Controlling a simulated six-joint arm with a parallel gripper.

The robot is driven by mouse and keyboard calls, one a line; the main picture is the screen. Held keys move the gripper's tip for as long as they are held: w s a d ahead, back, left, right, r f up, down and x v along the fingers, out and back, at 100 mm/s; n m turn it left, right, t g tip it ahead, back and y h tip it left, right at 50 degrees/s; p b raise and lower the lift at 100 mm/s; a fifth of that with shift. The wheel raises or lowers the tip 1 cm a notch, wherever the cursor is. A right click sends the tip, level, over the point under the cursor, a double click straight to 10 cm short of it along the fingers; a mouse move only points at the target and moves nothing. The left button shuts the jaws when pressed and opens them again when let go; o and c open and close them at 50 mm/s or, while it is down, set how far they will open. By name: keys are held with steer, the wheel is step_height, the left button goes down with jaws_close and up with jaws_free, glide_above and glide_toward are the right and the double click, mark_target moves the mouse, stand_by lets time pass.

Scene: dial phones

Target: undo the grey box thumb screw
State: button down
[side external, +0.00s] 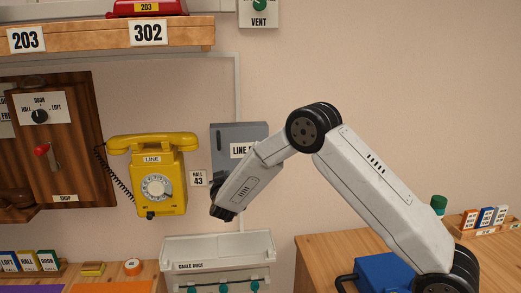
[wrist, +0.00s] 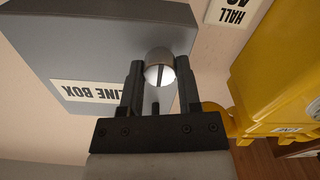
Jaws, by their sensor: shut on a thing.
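The grey box (side external: 226,132), labelled LINE BOX, is fixed to the wall right of the yellow phone. My arm hides part of its front and label in the side view. In the wrist view the grey box (wrist: 60,35) fills the upper left, its lid flat against the body. The thumb screw (wrist: 159,66) is a round, shiny metal knob on the box's front near one edge. My gripper (wrist: 160,75) is shut on the thumb screw, with one finger on each side of it. In the side view my gripper (side external: 222,205) is at the box's lower left, its fingertips hidden.
The yellow phone (side external: 160,180) hangs close on the left of the box and also shows in the wrist view (wrist: 275,90). A HALL 43 tag (side external: 198,179) lies between them. Below is the cable duct (side external: 220,250). The wall to the right is clear.

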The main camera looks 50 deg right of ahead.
steer(key=shift+n, duration=0.4)
steer(key=shift+c, duration=1.5)
jaws_free()
steer(key=shift+a, duration=0.1)
steer(key=v, duration=0.7)
steer(key=shift+s+a, duration=0.25)
steer(key=shift+s, duration=0.05)
